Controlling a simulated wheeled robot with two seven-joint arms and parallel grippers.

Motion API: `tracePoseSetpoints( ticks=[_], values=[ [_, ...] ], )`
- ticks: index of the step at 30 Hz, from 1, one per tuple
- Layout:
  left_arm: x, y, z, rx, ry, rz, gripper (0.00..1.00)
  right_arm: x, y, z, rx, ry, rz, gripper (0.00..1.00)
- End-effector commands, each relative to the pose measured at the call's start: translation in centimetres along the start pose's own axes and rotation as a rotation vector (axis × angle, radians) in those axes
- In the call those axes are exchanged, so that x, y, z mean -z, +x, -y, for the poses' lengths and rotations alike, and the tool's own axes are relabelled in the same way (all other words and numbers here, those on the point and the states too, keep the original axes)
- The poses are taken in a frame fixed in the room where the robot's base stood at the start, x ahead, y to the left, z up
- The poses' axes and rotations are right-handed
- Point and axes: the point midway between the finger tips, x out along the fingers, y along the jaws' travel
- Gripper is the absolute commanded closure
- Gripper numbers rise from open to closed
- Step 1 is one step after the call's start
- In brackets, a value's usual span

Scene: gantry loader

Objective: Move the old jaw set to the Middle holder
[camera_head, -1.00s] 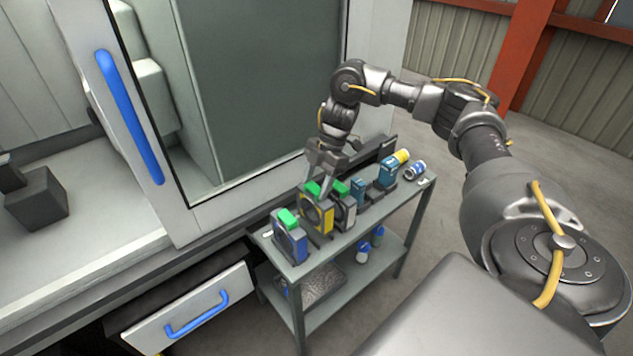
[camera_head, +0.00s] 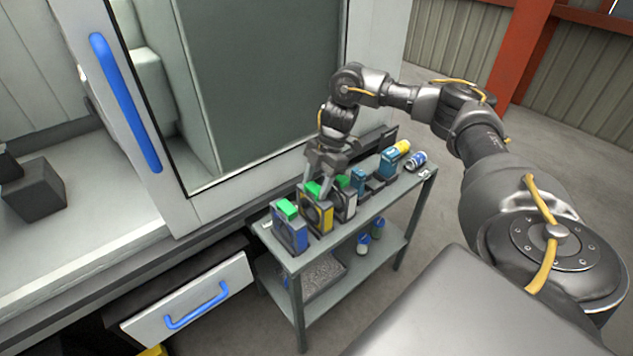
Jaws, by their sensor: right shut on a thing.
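Three boxy units with green tops stand in a row on a grey cart (camera_head: 375,232): a blue one (camera_head: 292,236), a yellow one (camera_head: 326,220) between, and a white-grey one (camera_head: 348,205). My right gripper (camera_head: 318,187) points down at the yellow unit, shut on its green-topped block (camera_head: 312,189). The block is at or very close to the cart top; I cannot tell whether it is fully seated. The fingers partly hide it. No label shows which is the old jaw set. My left gripper is out of view.
Blue boxes (camera_head: 389,164), a yellow-capped bottle (camera_head: 402,147) and a blue-white can (camera_head: 417,159) stand at the cart's far end. A blue-handled drawer (camera_head: 195,300) juts out beside the cart. The machine door (camera_head: 265,90) stands behind.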

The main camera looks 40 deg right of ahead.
Motion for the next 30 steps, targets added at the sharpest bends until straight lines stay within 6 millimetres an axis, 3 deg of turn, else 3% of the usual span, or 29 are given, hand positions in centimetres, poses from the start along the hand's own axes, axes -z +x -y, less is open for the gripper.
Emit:
tracePoseSetpoints(
  ticks=[24, 25, 30],
  values=[
    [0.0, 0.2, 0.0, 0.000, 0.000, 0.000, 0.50, -0.4, 1.0, 0.0, -0.001, -0.001, -0.001, 1.00],
    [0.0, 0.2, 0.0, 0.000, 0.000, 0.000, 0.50, -0.3, 0.9, 0.0, -0.001, -0.001, -0.001, 0.45],
    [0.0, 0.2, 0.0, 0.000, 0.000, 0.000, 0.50, -0.4, 0.9, 0.0, -0.001, -0.001, -0.001, 0.24]
  ],
)
